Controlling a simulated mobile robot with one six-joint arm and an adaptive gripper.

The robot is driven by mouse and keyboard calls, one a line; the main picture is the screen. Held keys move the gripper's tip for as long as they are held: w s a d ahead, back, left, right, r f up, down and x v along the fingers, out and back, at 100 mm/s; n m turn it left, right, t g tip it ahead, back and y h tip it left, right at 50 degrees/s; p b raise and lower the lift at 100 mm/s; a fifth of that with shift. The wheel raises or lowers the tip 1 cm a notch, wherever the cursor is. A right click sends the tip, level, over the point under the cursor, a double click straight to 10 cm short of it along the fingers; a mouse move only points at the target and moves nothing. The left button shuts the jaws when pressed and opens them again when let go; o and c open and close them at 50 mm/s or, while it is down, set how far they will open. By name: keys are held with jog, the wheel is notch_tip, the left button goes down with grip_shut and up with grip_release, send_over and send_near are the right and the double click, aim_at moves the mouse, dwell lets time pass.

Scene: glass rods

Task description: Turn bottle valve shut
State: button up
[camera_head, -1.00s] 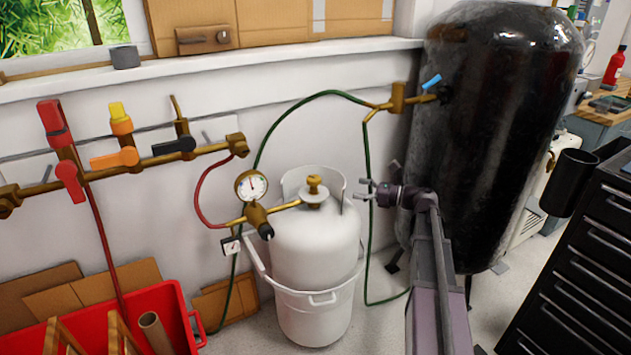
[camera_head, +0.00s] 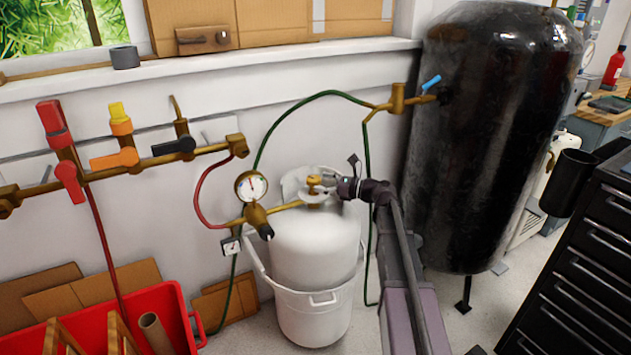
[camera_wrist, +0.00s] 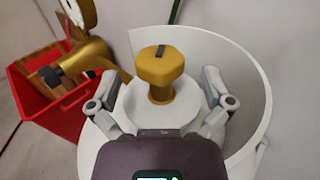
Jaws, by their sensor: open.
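The brass bottle valve (camera_head: 313,183) sits on top of the white gas bottle (camera_head: 312,248), which stands in a white bucket (camera_head: 313,316). In the wrist view the valve knob (camera_wrist: 159,66) is round and yellow with a dark mark on top. My gripper (camera_head: 330,183) is at the valve from the right. In the wrist view my gripper (camera_wrist: 162,95) is open, one finger on each side of the valve stem and knob. The fingers look apart from the knob. A white curved collar (camera_wrist: 245,70) rises behind and right of the valve.
A pressure gauge (camera_head: 251,186) and regulator are left of the valve. A red crate (camera_head: 170,300) stands at lower left. A brass manifold (camera_head: 150,160) with coloured handles runs along the wall. A large black tank (camera_head: 490,140) and black drawer cabinet (camera_head: 590,260) stand at right.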

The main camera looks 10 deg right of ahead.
jog(key=shift+x, duration=1.15)
jog(key=c, duration=1.1)
jog(key=shift+d, duration=0.25)
jog(key=shift+c, duration=0.2)
jog(key=shift+a, duration=0.2)
